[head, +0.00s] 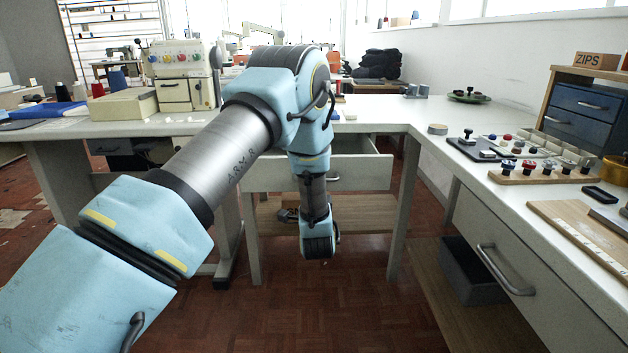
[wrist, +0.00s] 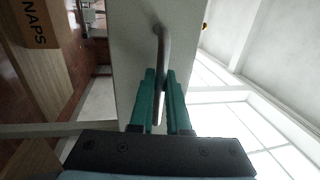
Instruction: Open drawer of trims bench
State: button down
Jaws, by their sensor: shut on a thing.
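In the wrist view, my gripper (wrist: 161,98) has its two green fingers shut around the dark bar handle (wrist: 161,45) of a pale drawer front (wrist: 129,45). In the head view, a pale drawer (head: 367,174) in the middle bench stands partly pulled out, with its inside showing above the front. My arm hangs in front of this drawer and covers its left middle and part of its handle. The fingers are hidden in the head view. The drawer's contents cannot be made out.
A right-hand bench (head: 440,150) carries knobs, trays and a blue drawer cabinet (head: 585,112), and has a closed drawer (head: 540,290). A grey bin (head: 468,272) sits below it. A snaps box (wrist: 38,30) shows in the wrist view. The floor (head: 330,310) in front is clear.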

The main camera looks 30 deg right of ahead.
jog(key=c, duration=1.2)
grip_release()
jog(key=shift+o, duration=0.2)
jog(key=v, duration=1)
jog(key=shift+s+a, duration=0.2)
jog(key=shift+s, duration=0.15)
